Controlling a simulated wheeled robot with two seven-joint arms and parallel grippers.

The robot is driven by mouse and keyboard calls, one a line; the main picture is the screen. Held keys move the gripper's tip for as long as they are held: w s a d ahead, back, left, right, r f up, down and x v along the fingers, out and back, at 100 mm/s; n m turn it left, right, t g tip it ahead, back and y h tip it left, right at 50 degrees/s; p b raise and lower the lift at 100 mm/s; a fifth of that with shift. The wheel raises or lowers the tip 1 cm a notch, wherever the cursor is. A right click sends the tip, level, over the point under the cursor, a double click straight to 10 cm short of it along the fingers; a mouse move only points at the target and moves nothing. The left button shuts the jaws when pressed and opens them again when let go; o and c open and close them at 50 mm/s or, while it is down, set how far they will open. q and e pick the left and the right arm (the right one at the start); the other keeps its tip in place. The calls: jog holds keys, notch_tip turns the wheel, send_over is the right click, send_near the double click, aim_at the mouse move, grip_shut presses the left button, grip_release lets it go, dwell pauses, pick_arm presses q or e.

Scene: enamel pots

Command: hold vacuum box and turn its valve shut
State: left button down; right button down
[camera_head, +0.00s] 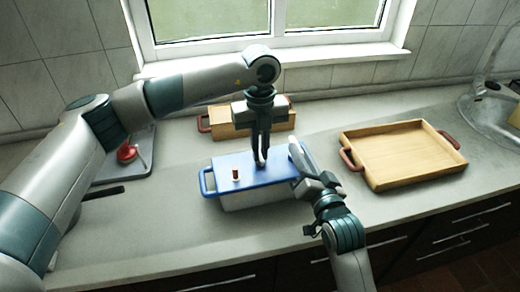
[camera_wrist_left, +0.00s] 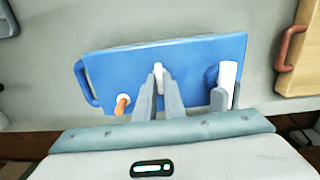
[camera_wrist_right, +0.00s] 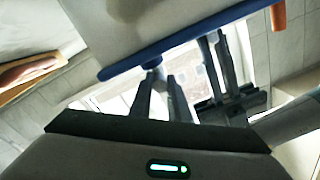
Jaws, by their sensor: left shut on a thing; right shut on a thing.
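The vacuum box (camera_head: 262,196) is pale with a blue lid (camera_head: 232,163) and stands on the counter. My left gripper (camera_head: 261,162) points down at the lid's middle. In the left wrist view, its fingers (camera_wrist_left: 158,82) are shut on a small white valve (camera_wrist_left: 158,68), which they partly hide. A red-orange peg (camera_head: 236,174) stands on the lid to the left; it also shows in the left wrist view (camera_wrist_left: 121,105). My right gripper (camera_head: 299,163) is at the box's right end, shut on the box's right handle (camera_wrist_right: 152,73), mostly hidden.
A wooden tray (camera_head: 400,152) with red handles lies to the right. A wooden box (camera_head: 230,122) stands behind the vacuum box. A grey board with a red object (camera_head: 127,153) is at left. The counter in front is clear.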

pick_arm(q)
jog(key=c, duration=1.8)
grip_release()
jog(key=shift+c, duration=0.2)
jog(key=shift+r, duration=0.1)
notch_tip(320, 180, up, 12)
pick_arm(e)
jog(key=c, duration=1.6)
grip_release()
